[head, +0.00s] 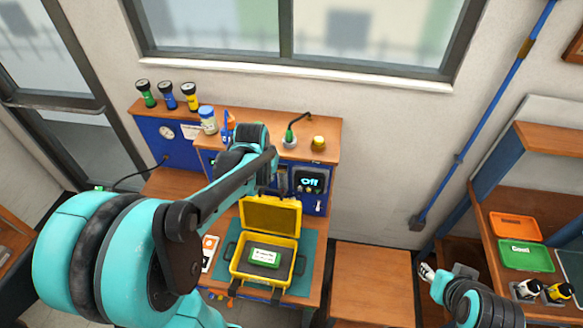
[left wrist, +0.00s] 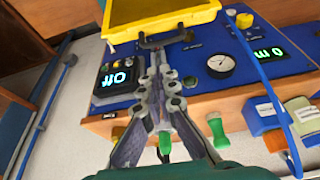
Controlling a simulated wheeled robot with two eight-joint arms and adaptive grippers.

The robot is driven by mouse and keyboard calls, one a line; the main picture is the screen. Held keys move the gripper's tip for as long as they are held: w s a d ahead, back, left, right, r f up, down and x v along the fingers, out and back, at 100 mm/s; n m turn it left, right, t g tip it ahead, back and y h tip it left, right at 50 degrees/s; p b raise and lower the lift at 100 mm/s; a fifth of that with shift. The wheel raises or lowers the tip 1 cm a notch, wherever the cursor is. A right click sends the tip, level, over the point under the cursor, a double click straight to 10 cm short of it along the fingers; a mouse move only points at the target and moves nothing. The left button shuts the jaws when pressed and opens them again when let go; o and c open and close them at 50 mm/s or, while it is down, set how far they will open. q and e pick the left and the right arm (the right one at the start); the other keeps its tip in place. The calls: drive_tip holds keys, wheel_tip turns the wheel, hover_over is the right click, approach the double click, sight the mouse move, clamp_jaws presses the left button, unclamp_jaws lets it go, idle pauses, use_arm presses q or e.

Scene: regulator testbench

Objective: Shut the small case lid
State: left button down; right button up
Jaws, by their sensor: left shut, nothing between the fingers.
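The small yellow case (head: 237,268) stands on a teal mat on the bench. Its lid (head: 271,214) is open, standing up at the back. A green-labelled box (head: 266,256) lies inside on dark lining. My left arm reaches over the bench to behind the lid; its gripper is mostly hidden in the head view. In the left wrist view my left gripper (left wrist: 160,62) is shut and empty, its fingertips just short of the yellow lid (left wrist: 160,18); whether they touch cannot be told. My right gripper (head: 427,271) is at the lower right, away from the case, its fingers too small to read.
The blue console with an "Off" display (head: 311,180) stands behind the case. Bottles, a green-tipped tool (head: 289,136) and several torches (head: 167,96) stand on top. The wooden surface (head: 372,270) right of the bench is clear.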

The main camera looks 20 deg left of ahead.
use_arm(q)
drive_tip(key=b+x, duration=0.1)
drive_tip(key=x, duration=0.9)
drive_tip(key=shift+w+a, duration=0.2)
drive_tip(key=shift+w, duration=0.1)
use_arm(e)
drive_tip(key=shift+d+f, duration=0.1)
drive_tip(key=shift+d, duration=0.05)
use_arm(q)
drive_tip(key=shift+s, duration=0.1)
